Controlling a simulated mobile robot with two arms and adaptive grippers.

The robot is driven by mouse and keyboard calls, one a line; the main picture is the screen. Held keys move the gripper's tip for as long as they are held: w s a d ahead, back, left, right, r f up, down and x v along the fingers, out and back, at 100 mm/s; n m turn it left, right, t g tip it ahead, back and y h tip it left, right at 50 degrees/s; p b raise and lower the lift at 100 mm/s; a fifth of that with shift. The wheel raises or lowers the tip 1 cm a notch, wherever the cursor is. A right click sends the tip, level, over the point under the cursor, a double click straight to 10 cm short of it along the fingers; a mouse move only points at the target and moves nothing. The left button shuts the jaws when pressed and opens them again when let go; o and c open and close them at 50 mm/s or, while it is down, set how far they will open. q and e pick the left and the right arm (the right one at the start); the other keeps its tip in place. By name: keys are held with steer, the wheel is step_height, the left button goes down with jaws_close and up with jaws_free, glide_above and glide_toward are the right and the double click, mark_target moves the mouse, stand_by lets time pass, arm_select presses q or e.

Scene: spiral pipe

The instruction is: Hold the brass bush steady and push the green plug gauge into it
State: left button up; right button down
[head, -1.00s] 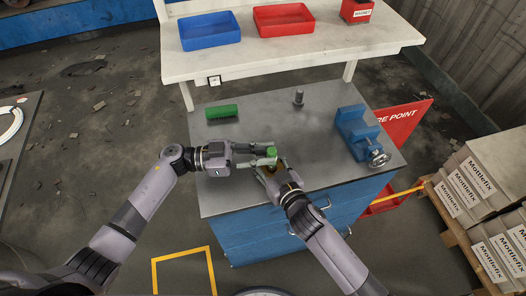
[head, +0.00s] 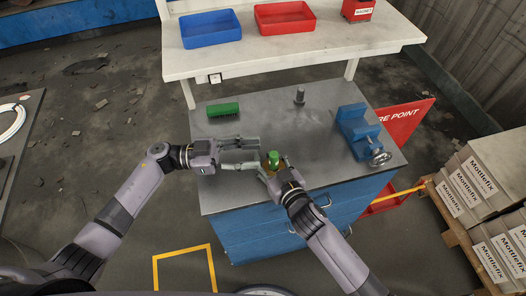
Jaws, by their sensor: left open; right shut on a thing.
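The green plug gauge (head: 273,155) stands upright at the brass bush (head: 272,168), with its green top showing above it. How deep it sits in the bush cannot be told. My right gripper (head: 272,173) is shut on the bush above the front part of the grey bench top, and its fingers hide part of the bush. My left gripper (head: 257,154) is open and empty, with its fingertips just left of the gauge and apart from it.
A green block (head: 223,109) lies at the bench's back left. Red and blue trays sit on the shelf behind.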

arm_select(q)
steer(key=a, duration=0.5)
steer(key=a+f, duration=0.1)
steer(key=a, duration=0.1)
steer(key=shift+s+a+f, duration=0.1)
steer(key=shift+s+a, duration=0.05)
steer(key=shift+s, duration=0.1)
arm_select(e)
steer(key=shift+a+f, duration=0.1)
arm_select(q)
steer(key=shift+a, duration=0.6)
steer(key=shift+d+r, duration=0.1)
steer(key=shift+r, duration=0.1)
arm_select(e)
steer(key=c, duration=0.7)
jaws_free()
steer(key=shift+w, duration=0.1)
steer(key=v, duration=1.2)
arm_select(q)
steer(key=shift+r, duration=0.1)
